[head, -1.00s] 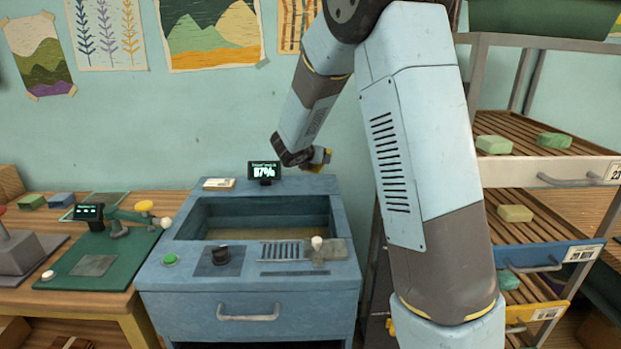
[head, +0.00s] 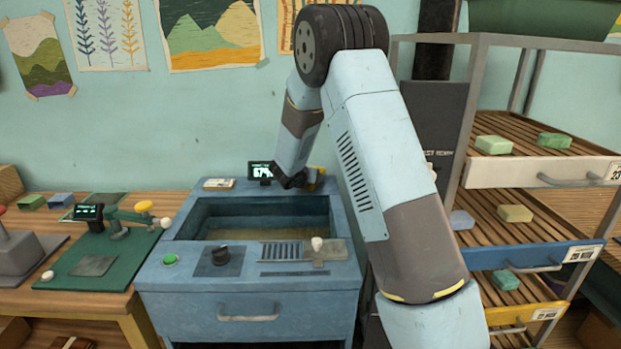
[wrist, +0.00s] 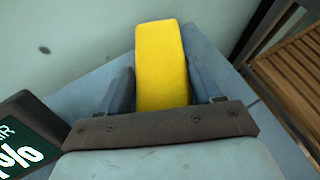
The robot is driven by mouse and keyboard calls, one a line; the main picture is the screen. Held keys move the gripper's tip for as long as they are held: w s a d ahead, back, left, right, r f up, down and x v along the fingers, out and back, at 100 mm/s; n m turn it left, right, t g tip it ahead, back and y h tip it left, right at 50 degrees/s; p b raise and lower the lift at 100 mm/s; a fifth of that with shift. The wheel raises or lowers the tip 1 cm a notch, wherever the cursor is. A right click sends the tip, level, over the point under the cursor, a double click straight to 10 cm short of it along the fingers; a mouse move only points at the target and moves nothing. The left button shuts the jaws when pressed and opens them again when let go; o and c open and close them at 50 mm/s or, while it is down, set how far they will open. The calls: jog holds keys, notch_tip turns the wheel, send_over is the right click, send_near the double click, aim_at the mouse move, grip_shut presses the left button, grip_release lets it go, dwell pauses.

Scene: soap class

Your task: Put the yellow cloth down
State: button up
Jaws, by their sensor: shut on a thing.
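The yellow cloth (wrist: 162,62) sits between the two fingers of my gripper (wrist: 165,84) in the wrist view, a flat bright yellow block shape reaching out past the fingertips. In the head view only a small yellow part of the cloth (head: 318,172) shows beside my gripper (head: 312,181), at the back right corner of the blue machine's top. My gripper is shut on the cloth. I cannot tell whether the cloth touches the surface below it.
The blue machine (head: 338,265) has an open basin, with a small display (head: 260,170) standing at its back edge, left of my gripper. The wall is close behind. A slatted rack (head: 520,145) with soap bars stands to the right. A wooden bench (head: 90,312) is at the left.

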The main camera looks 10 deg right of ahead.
jog(key=shift+f, duration=0.65)
jog(key=o, duration=1.1)
jog(key=shift+o, duration=0.2)
jog(key=shift+r, duration=0.1)
jog(key=shift+r, duration=0.3)
jog(key=v, duration=1.1)
jog(key=shift+w+r, duration=0.15)
jog(key=shift+r, duration=0.05)
jog(key=shift+s+a+r, duration=0.25)
jog(key=shift+s+r, duration=0.05)
jog(key=shift+s, duration=0.2)
